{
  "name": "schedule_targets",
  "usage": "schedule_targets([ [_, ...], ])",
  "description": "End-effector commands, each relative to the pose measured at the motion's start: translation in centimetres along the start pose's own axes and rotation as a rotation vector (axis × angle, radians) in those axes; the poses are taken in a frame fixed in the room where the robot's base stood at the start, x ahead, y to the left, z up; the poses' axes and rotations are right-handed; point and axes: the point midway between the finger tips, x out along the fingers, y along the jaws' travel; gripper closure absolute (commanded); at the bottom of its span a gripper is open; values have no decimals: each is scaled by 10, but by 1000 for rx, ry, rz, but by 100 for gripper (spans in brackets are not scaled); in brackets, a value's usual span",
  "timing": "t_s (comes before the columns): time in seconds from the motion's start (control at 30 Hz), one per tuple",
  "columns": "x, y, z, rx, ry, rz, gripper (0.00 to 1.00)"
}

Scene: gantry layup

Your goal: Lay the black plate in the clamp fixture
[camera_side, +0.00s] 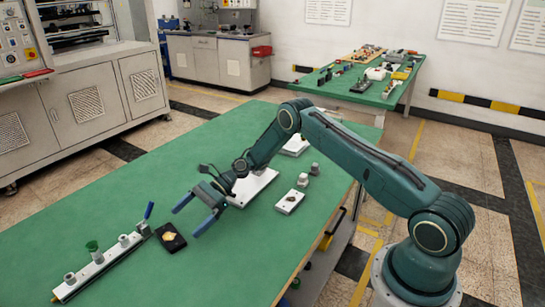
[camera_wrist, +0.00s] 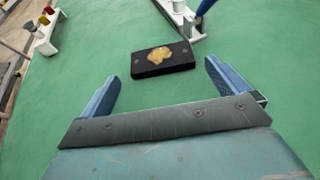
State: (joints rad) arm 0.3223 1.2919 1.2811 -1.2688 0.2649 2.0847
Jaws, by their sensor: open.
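The black plate (camera_side: 171,241) lies flat on the green table, with a yellowish patch on its top; it also shows in the wrist view (camera_wrist: 163,65). The clamp fixture appears to be the long white rail (camera_side: 103,263) at the table's left, with several knobs, one of them green, and a raised blue lever. The plate lies beside its lever end, apart from the rail. The wrist view shows only this end of the rail (camera_wrist: 176,13). My gripper (camera_side: 184,223) is open and empty. Its fingers point at the plate, which lies just beyond the fingertips.
A small white plate (camera_side: 290,205) with a dark mark and grey knobs (camera_side: 307,174) stand right of my gripper. A larger white plate (camera_side: 246,196) lies partly behind my wrist. Small coloured-knob parts (camera_wrist: 45,30) sit near the table edge. The green table's front is clear.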

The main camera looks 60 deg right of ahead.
Motion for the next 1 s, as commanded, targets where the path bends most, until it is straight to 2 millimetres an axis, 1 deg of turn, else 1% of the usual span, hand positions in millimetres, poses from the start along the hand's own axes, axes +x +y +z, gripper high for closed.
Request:
schedule_targets([
  [0.3, 35, 0, -3, -1, 0, 2, 0],
  [0.43, 45, 0, -3, -1, 0, 1, 0],
  [0.57, 48, 0, -3, -1, 0, 1, 0],
  [1.0, 48, 0, -3, 0, 0, 0, 0],
])
